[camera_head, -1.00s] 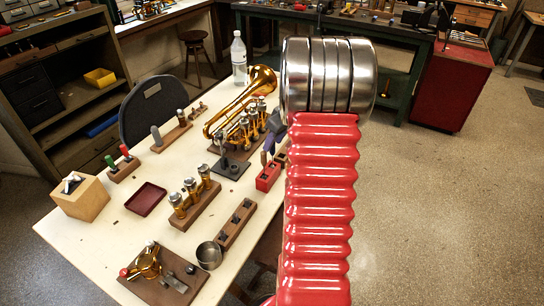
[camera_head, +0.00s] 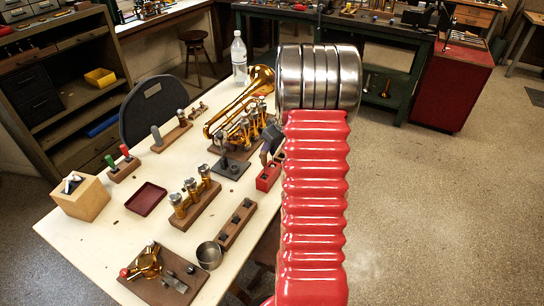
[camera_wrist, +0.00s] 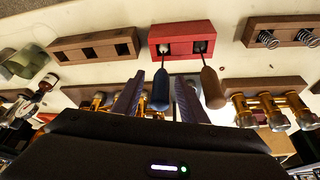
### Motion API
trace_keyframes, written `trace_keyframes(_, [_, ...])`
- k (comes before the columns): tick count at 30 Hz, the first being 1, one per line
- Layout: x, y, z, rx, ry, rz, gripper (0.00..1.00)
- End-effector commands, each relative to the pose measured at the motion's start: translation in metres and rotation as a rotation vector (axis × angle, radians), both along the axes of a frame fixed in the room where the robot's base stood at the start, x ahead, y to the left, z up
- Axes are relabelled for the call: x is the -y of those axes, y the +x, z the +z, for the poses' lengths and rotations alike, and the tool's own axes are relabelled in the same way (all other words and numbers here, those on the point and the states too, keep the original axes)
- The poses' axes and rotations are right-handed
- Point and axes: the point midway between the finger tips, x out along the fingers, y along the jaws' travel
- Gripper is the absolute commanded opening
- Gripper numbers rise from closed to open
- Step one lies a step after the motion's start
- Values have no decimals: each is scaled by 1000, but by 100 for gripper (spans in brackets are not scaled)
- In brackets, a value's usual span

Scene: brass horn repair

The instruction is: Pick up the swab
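A red block (camera_wrist: 183,42) in the wrist view holds two thin-shafted tools. One has a dark blue handle (camera_wrist: 160,92) and a pale end in the left slot, and looks like the swab, though I cannot be certain. The other has a brown handle (camera_wrist: 212,90) and stands in the right slot. My gripper (camera_wrist: 159,88) is open, with one purple finger on each side of the blue handle. I cannot tell whether either finger touches it. In the head view the red block (camera_head: 267,179) shows partly beside my arm, which hides most of both tools.
The brass trumpet (camera_head: 248,98) lies behind the red block. A brown slotted block (camera_head: 237,223) and a rack of brass valves (camera_head: 194,203) stand nearby on the pale table.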

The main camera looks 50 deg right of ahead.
Motion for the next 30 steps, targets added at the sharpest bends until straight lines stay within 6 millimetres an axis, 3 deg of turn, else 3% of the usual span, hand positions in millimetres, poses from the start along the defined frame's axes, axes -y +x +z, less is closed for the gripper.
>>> trace_keyframes(2, [0, 0, 0, 0, 0, 0, 39])
trace_keyframes(18, [0, 0, 0, 0, 0, 0, 1])
trace_keyframes(30, [0, 0, 4, 1, -1, 0, 0])
